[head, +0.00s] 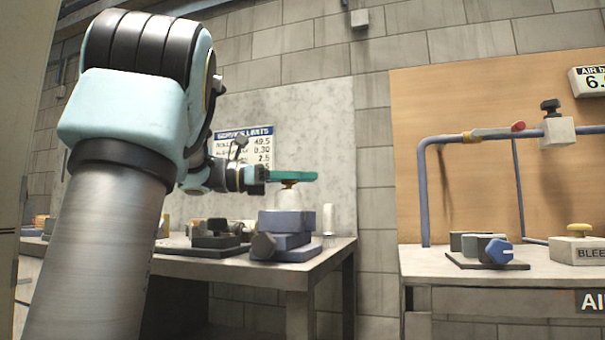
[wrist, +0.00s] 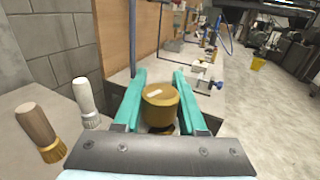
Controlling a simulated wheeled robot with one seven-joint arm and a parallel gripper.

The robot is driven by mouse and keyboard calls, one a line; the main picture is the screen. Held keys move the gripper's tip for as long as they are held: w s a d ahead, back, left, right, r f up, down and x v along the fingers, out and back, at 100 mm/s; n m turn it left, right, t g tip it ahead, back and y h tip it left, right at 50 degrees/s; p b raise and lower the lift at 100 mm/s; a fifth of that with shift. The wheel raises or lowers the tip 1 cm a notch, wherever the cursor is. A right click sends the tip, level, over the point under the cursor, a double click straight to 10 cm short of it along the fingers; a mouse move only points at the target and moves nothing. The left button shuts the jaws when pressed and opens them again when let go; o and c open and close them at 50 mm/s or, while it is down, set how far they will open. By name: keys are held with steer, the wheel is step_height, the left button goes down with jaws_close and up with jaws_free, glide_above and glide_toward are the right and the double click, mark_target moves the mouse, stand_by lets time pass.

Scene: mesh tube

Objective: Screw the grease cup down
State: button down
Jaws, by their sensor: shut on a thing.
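The grease cup (wrist: 160,108) is a brass-coloured round cap with a small pale mark on top. In the wrist view it sits between the green fingers of my gripper (wrist: 160,78), which is shut on it. In the head view my gripper (head: 295,176) reaches in level from the left, and a sliver of the brass cup (head: 289,185) shows just under the fingers. Below it is a pale rounded housing (head: 287,197) on a blue-grey stepped block (head: 284,222). The cup looks upright. Its thread is hidden.
The block stands near the right end of a grey bench (head: 245,267). Two brushes, one brown (wrist: 38,128) and one white (wrist: 86,98), stand close by. A second bench (head: 450,265) with blue pipework (head: 424,190) stands at the right, across a gap.

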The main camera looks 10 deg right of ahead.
steer(key=shift+s+f+m+g+y+p, duration=0.15)
steer(key=shift+m+g+p, duration=0.35)
steer(key=shift+g+p, duration=0.45)
steer(key=shift+s+r+m+g+y+p, duration=0.15)
steer(key=shift+m+g+p, duration=0.4)
steer(key=shift+p, duration=0.65)
stand_by(0.6)
steer(key=shift+c, duration=2.3)
jaws_free()
steer(key=p+v, duration=0.2)
steer(key=v, duration=0.8)
steer(key=shift+w+a+p, duration=0.15)
steer(key=shift+a+p, duration=0.15)
steer(key=shift+a, duration=0.05)
